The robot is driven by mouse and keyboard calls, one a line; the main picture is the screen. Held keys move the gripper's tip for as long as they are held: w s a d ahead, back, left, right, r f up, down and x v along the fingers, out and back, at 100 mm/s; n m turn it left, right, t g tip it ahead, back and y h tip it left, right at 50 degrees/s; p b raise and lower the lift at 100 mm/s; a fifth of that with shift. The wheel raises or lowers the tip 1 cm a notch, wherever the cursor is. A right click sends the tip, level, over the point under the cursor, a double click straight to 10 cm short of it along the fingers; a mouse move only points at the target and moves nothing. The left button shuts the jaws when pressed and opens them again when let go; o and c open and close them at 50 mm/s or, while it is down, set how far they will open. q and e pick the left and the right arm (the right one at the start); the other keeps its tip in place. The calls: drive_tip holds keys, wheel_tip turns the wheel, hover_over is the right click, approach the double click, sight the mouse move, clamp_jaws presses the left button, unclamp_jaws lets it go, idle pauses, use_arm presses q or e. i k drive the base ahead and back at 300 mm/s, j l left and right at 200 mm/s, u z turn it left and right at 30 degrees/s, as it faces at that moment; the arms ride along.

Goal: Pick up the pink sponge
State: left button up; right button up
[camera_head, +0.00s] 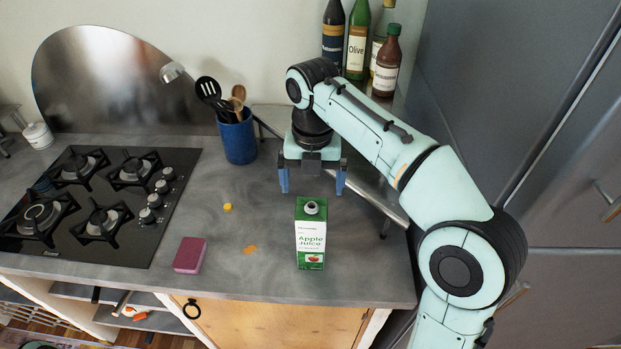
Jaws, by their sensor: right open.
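The pink sponge (190,255) lies on the grey counter (220,280) near its front edge, just right of the stove. My right gripper (312,184) hangs above the counter with its two blue fingers apart and nothing between them. It is to the right of the sponge and farther back, well apart from it, behind the juice carton. My left gripper is not in view.
A green and white apple juice carton (311,236) stands upright in front of my right gripper. A gas stove (95,200) is at left, a blue utensil holder (238,140) at the back. Small yellow (227,207) and orange (249,250) bits lie near the sponge. Several bottles stand behind my arm.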

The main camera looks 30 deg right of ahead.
sight(188, 259)
drive_tip(key=k, duration=1)
